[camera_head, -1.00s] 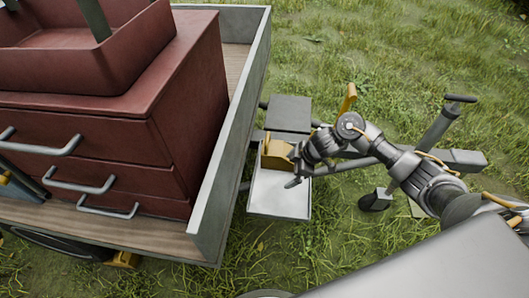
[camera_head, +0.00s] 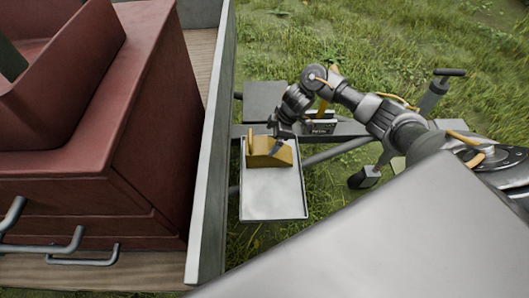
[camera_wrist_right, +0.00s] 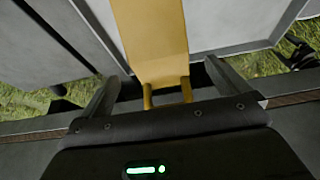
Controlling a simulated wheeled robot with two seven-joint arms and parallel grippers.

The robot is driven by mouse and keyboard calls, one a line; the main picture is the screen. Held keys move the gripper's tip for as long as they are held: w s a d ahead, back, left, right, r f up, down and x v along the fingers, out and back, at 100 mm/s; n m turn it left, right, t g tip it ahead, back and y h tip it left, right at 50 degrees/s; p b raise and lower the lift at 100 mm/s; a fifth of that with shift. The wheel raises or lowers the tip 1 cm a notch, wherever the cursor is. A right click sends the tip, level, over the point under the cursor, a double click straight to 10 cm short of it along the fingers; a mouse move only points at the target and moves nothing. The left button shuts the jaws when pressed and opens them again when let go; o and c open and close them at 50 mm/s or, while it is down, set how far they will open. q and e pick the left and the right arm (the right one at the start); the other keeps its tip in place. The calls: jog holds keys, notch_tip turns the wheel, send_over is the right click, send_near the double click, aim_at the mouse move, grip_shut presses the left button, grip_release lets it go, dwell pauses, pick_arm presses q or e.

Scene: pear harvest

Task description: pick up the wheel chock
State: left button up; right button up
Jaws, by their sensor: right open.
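The yellow wheel chock (camera_head: 268,158) lies at the back end of a shallow grey metal tray (camera_head: 272,205) beside the trailer. My right gripper (camera_head: 277,143) is over the chock's back right side, its fingers pointing down. In the right wrist view the chock (camera_wrist_right: 152,38) runs from the top edge down to the space between the two open fingers (camera_wrist_right: 160,85). A gap shows on each side of it. I cannot tell whether a finger touches it. My left gripper is not in view.
The trailer's grey side wall (camera_head: 212,150) rises close to the left of the tray. A red drawer cabinet (camera_head: 150,130) stands on the trailer bed. A dark flat plate (camera_head: 272,100) and the drawbar lie behind the tray. Grass is open to the back right.

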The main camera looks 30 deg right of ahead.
aim_at(266, 144)
jog(key=x, duration=0.2)
jog(key=b+x, duration=0.1)
jog(key=x, duration=0.3)
jog(key=shift+d+f, duration=0.25)
jog(key=shift+f, duration=0.1)
jog(key=shift+a+f, duration=0.15)
jog(key=shift+f, duration=0.1)
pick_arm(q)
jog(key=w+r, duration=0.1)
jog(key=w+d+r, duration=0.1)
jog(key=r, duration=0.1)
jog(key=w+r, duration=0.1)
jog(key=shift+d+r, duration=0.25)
pick_arm(e)
jog(key=shift+w, duration=0.1)
jog(key=c, duration=1.3)
jog(key=shift+r, duration=0.5)
notch_tip(266, 144, up, 9)
jog(key=shift+f+p, duration=0.15)
jog(key=shift+p, duration=0.85)
jog(key=shift+r, duration=0.25)
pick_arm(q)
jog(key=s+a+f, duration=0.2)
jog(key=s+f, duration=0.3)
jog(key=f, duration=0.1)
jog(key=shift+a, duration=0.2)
pick_arm(e)
jog(key=shift+a, duration=0.1)
